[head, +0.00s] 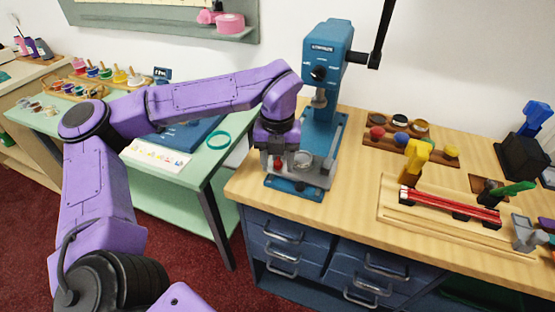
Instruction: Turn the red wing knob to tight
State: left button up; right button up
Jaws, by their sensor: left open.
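The red wing knob (277,164) is a small red spot low on the front of the blue drill-press-like machine (325,120), at its base. My left gripper (278,161) points down at the knob from above, with its fingers on either side of it or just in front. The fingers are open. At this size I cannot tell whether they touch the knob. The gripper hides part of the knob, and I cannot read its angle or any tight mark. My right gripper is not in view.
The machine's black lever (383,32) sticks up at the right. On the wooden counter (350,215) stand a tray of colour pots (395,138) and a wooden jig with red strips (450,203). A green table (165,185) with a teal ring (219,140) stands left.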

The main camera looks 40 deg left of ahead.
pick_arm(q)
grip_shut()
jog(key=m+p, duration=0.1)
jog(key=r+m+p, duration=0.1)
jog(key=p, duration=0.1)
jog(key=shift+s+a, duration=0.1)
jog(key=shift+a, duration=0.05)
jog(key=shift+f+m+p, duration=0.15)
jog(key=shift+m+p, duration=0.15)
jog(key=shift+m, duration=0.3)
jog(key=shift+a+f, duration=0.1)
jog(key=shift+f, duration=0.2)
grip_release()
notch_tip(320, 180, up, 10)
jog(key=shift+r+b, duration=0.25)
jog(key=shift+b, duration=0.1)
